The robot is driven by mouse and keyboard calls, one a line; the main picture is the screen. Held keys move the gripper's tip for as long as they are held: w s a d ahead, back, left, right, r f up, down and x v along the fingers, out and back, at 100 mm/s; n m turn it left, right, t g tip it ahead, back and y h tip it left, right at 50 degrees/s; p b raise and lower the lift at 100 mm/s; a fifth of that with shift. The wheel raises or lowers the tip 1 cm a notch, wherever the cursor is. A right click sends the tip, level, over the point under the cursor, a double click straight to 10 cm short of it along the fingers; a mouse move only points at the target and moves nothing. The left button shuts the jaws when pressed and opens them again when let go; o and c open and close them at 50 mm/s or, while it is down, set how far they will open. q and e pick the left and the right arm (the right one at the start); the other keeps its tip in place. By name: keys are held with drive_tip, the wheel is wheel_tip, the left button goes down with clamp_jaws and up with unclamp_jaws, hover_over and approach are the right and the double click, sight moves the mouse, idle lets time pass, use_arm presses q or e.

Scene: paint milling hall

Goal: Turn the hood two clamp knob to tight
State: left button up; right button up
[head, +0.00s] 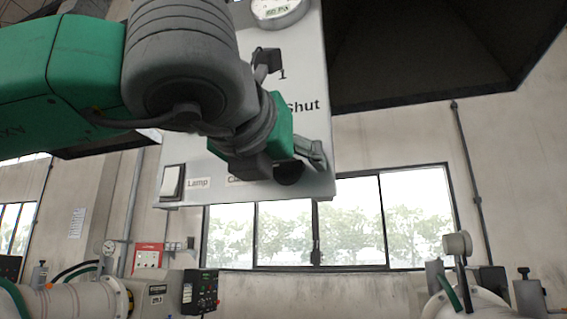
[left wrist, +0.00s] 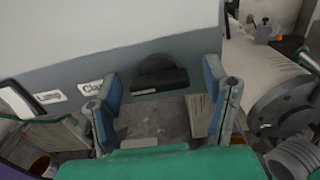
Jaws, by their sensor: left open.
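The clamp knob (left wrist: 158,76) is a dark round knob with a straight grip bar, low on the grey panel (head: 310,75). A label beginning "Cla" sits to its left in the left wrist view, partly covered by a finger. My left gripper (left wrist: 160,95) is open, one finger on each side of the knob in that view; I see no contact. In the head view my left gripper (head: 290,165) is in front of the panel's lower edge, and the dark knob (head: 289,173) shows partly between its fingers. My right gripper is not in view.
A white rocker switch (head: 172,182) labelled "Lamp" is left of the knob. Above are a gauge (head: 277,8) and a dark lever (head: 266,62) near the word "Shut". A dark hood (head: 430,50) is at upper right. Milling machines (head: 80,299) stand below, with windows behind.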

use_arm(q)
drive_tip(key=shift+a, duration=0.1)
drive_tip(key=c, duration=1.2)
drive_tip(key=shift+o, duration=0.2)
